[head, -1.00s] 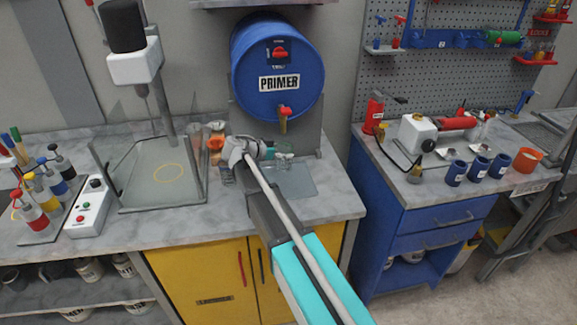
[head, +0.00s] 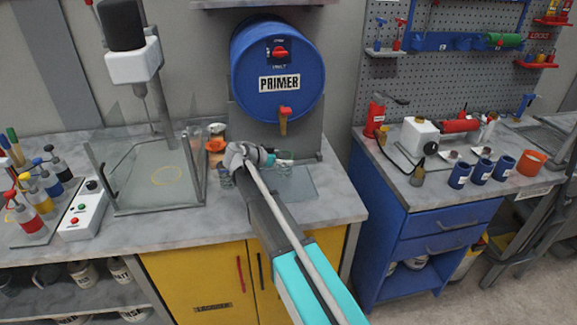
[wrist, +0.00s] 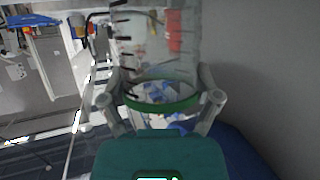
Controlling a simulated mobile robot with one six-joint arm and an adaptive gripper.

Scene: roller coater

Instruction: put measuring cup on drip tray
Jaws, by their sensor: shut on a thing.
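The measuring cup (wrist: 155,40) is clear, with black graduation marks and a green band at its near end. In the wrist view it lies between the two fingers of my gripper (wrist: 160,97), which is shut on it. In the head view my gripper (head: 246,154) is above the worktop in front of the blue primer drum, and mostly hides the cup. A flat, see-through grey plate, apparently the drip tray (head: 303,186), lies on the worktop below the drum's tap, just right of my gripper. My arm covers its left part. I cannot tell the gap between cup and tray.
The primer drum (head: 277,68) with its tap (head: 283,118) overhangs the tray. A glass-sided mixer stand (head: 150,180) is further left. Bare worktop (head: 339,186) lies right of the tray.

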